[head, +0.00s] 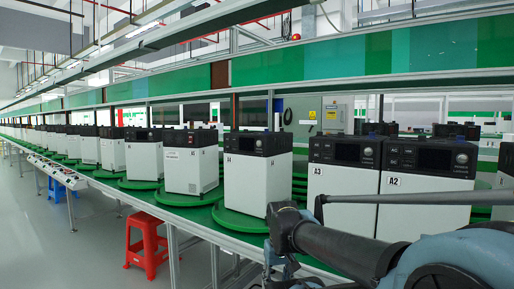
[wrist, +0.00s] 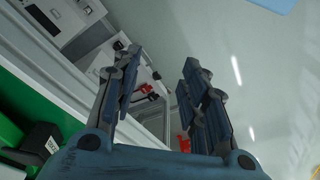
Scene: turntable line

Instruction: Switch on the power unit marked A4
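Several white power units with black tops stand in a row in the head view. One at right is marked A3 (head: 343,180), and the one beside it is marked A2 (head: 420,185). In the head view my arm crosses the lower right, partly covering A2.
The long line (head: 190,218) with green round plates runs to the far left. A red stool (head: 147,243) stands before it, a blue stool (head: 57,188) farther off. The grey floor (head: 90,250) at left is mostly clear. An overhead rail crosses above the units.

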